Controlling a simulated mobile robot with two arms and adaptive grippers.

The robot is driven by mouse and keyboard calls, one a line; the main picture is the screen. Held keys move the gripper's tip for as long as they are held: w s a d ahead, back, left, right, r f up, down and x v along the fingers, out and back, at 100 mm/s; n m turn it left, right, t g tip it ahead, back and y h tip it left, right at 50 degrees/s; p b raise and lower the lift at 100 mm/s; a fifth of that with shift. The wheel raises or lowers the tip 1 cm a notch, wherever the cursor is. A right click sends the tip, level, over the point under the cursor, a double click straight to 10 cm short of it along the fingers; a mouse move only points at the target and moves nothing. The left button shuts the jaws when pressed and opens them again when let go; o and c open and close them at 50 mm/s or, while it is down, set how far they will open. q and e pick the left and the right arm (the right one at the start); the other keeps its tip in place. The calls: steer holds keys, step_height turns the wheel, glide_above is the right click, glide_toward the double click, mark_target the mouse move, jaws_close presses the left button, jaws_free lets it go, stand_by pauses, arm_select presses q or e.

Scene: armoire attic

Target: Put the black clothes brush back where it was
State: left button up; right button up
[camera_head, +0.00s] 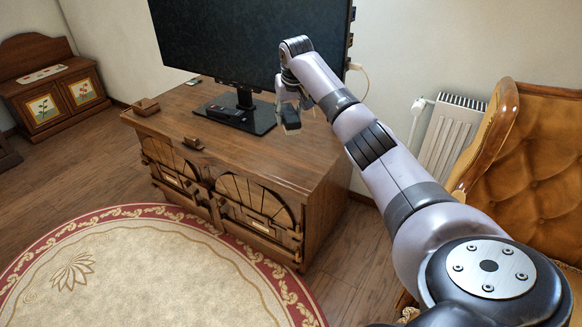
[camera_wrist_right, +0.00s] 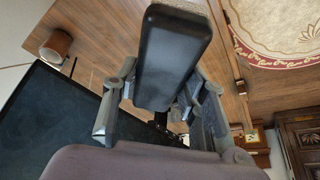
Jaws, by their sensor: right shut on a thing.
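My right gripper (camera_head: 291,100) is shut on the black clothes brush (camera_head: 291,118), a dark block hanging below the fingers. It is held in front of the monitor, over the right part of the wooden chest's top (camera_head: 285,165). Whether the brush touches the top is hard to tell. In the right wrist view the brush (camera_wrist_right: 172,55) sticks out between the two fingers of the right gripper (camera_wrist_right: 165,100). My left gripper is in neither view.
A black monitor (camera_head: 250,40) stands on the chest, with a dark remote-like object (camera_head: 226,112) on its base. Small wooden pieces (camera_head: 146,106) (camera_head: 193,143) sit at the chest's left and front edges. A radiator (camera_head: 452,135) and a leather armchair (camera_head: 530,160) stand at right.

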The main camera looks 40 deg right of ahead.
step_height(320, 180, down, 14)
steer(key=shift+f+b, duration=0.15)
steer(key=shift+b, duration=1.05)
step_height(320, 180, down, 4)
steer(key=shift+r+b, duration=0.15)
steer(key=shift+b, duration=0.3)
steer(key=shift+f, duration=0.35)
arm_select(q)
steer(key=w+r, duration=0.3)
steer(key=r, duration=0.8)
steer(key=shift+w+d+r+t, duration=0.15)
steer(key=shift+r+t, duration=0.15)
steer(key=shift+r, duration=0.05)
arm_select(e)
steer(key=shift+f, duration=0.15)
steer(key=o, duration=0.9)
steer(key=shift+c, duration=0.2)
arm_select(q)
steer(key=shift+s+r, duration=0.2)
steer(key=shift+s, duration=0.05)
arm_select(e)
steer(key=o, duration=0.3)
steer(key=shift+o, duration=0.2)
